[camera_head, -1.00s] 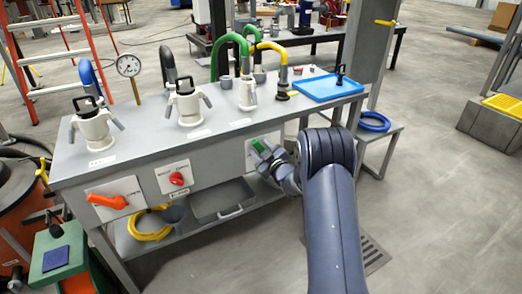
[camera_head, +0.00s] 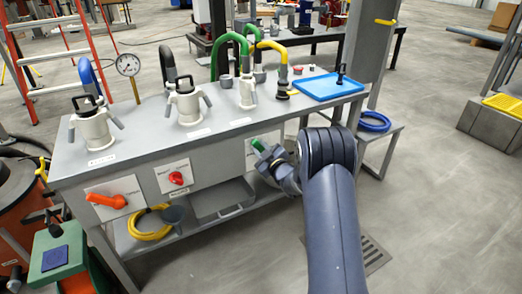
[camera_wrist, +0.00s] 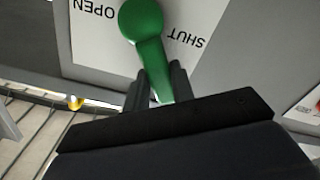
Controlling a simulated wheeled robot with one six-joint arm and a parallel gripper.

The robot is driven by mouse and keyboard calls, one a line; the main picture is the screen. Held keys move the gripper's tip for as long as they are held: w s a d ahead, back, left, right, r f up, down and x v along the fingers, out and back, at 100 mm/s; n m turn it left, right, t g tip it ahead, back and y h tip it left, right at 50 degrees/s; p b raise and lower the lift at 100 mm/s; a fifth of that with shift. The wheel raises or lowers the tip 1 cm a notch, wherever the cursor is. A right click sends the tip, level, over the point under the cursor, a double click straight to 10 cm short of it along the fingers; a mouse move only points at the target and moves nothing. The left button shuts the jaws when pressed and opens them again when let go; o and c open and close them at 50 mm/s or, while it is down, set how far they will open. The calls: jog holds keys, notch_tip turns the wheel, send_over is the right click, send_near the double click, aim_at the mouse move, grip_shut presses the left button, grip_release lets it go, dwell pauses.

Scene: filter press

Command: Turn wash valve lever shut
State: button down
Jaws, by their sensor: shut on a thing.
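The wash valve lever (camera_wrist: 145,35) is green, with a round hub on a white plate (camera_wrist: 88,45) marked OPEN and SHUT in the wrist view. The words appear upside down there. The lever slants from the hub down and slightly right, between my fingers. In the head view the green lever (camera_head: 257,145) is on the bench's front panel, at its right end. My gripper (camera_wrist: 158,85) is shut on the lever's arm; it also shows in the head view (camera_head: 268,157). The lever's far end is partly hidden by my gripper.
An orange lever (camera_head: 106,200) and a red knob (camera_head: 176,178) sit on the same panel to the left. A grey tray (camera_head: 225,199) and a yellow hose coil (camera_head: 150,225) lie on the shelf below. The floor right of the bench is mostly clear.

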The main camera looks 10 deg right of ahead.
jog(key=b, duration=0.1)
jog(key=f+n+b, duration=0.1)
jog(key=b, duration=0.1)
jog(key=shift+s+a, duration=0.1)
jog(key=shift+a, duration=0.2)
jog(key=shift+a+n+b, duration=0.1)
jog(key=shift+n+b, duration=0.3)
jog(key=shift+n, duration=0.2)
jog(key=shift+r, duration=0.1)
jog(key=c, duration=1.2)
grip_release()
jog(key=shift+s, duration=0.1)
jog(key=p+v, duration=0.2)
jog(key=v, duration=0.8)
jog(key=shift+s, duration=0.35)
